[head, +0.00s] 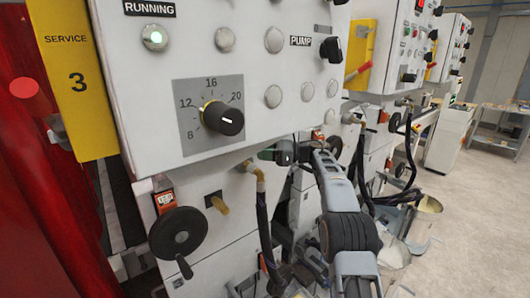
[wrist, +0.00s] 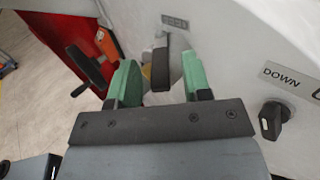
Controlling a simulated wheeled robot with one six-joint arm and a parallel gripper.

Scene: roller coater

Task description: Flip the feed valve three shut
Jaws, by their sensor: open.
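My gripper (wrist: 160,85) is open, with its two green fingers apart. In the wrist view a black lever-like handle (wrist: 160,68) shows between the fingers, with a bit of yellow behind it. In the head view my gripper (head: 275,155) is at the lower edge of the white control panel, beside a yellow hose fitting (head: 258,174). The handle cannot be made out there.
A black handwheel (head: 177,235) with an orange counter (head: 165,200) is left of my gripper. A dial knob (head: 222,118) sits above it. A black knob (wrist: 272,122) under a DOWN label is at right in the wrist view. Buckets (head: 423,225) stand on the floor.

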